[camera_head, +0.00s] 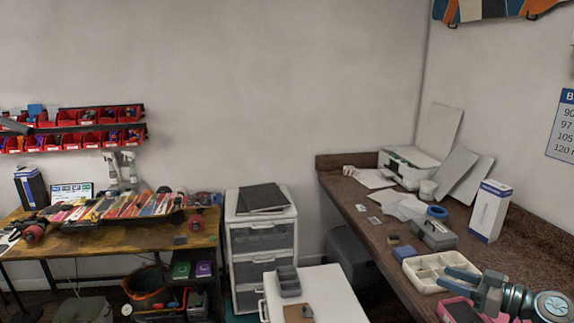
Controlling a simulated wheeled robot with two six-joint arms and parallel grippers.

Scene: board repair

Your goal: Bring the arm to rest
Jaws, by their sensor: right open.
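My right gripper (447,277) comes in from the lower right corner. Its grey jaws are open and point left over the white compartment tray (412,265) on the right counter. Nothing shows between the jaws. Part of my right arm (520,301) shows behind it. A pink item (460,311) lies just below the gripper, cut off by the picture's bottom edge. I cannot tell how high the gripper is above the counter.
The brown counter (376,228) holds papers, a grey box (434,236) and an upright white box (489,211). A white drawer unit (262,240) stands mid-room, with a white surface (335,290) in front. A cluttered wooden bench (110,240) stands left. Open room lies above the counter.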

